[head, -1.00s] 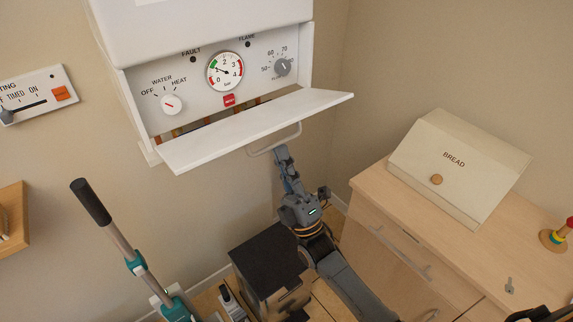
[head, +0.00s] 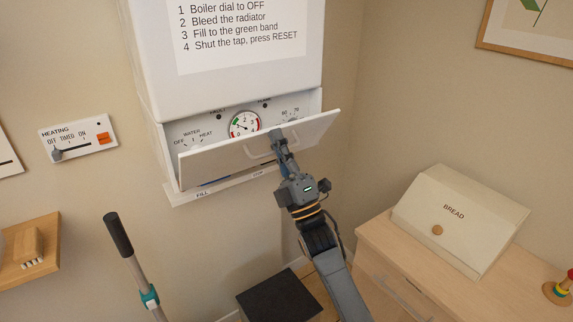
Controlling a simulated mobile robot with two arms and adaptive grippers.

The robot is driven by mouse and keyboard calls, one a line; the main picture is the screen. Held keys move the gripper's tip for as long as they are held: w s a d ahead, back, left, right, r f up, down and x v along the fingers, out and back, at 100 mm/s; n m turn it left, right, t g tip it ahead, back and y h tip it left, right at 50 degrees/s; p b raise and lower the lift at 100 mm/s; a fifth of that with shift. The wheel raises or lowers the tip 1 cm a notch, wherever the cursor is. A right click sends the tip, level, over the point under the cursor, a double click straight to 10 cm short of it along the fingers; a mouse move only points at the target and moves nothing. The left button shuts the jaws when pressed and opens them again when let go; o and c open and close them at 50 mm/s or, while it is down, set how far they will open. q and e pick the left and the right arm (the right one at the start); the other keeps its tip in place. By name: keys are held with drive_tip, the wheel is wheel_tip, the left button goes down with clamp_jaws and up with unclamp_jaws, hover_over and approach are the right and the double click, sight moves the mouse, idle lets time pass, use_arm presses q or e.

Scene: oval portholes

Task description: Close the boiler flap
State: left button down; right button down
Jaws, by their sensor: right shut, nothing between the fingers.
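The boiler (head: 225,70) hangs on the wall, white, with a printed list on its front. Its white flap (head: 225,154) is hinged at the bottom and tilted partly up, still standing out from the panel. It covers the lower part of the dials; the pressure gauge (head: 244,123) shows above its edge. My left gripper is not in view.
A wooden cabinet with a bread box (head: 460,215) stands at the right. A heating control (head: 78,138) and a small wooden shelf (head: 30,250) are on the left wall. A dark-handled pole (head: 118,235) leans below, and a dark box (head: 280,298) stands beneath the boiler.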

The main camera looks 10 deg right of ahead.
drive_tip(key=shift+w+a+r+p, duration=0.2)
drive_tip(key=shift+w+r, duration=0.2)
drive_tip(key=shift+w, duration=0.2)
drive_tip(key=shift+w+a+r+p, duration=0.1)
drive_tip(key=shift+w+a+r, duration=0.1)
drive_tip(key=shift+w+r, duration=0.3)
drive_tip(key=shift+w+f, duration=0.1)
drive_tip(key=shift+w, duration=0.05)
drive_tip(key=shift+f, duration=0.15)
idle(0.5)
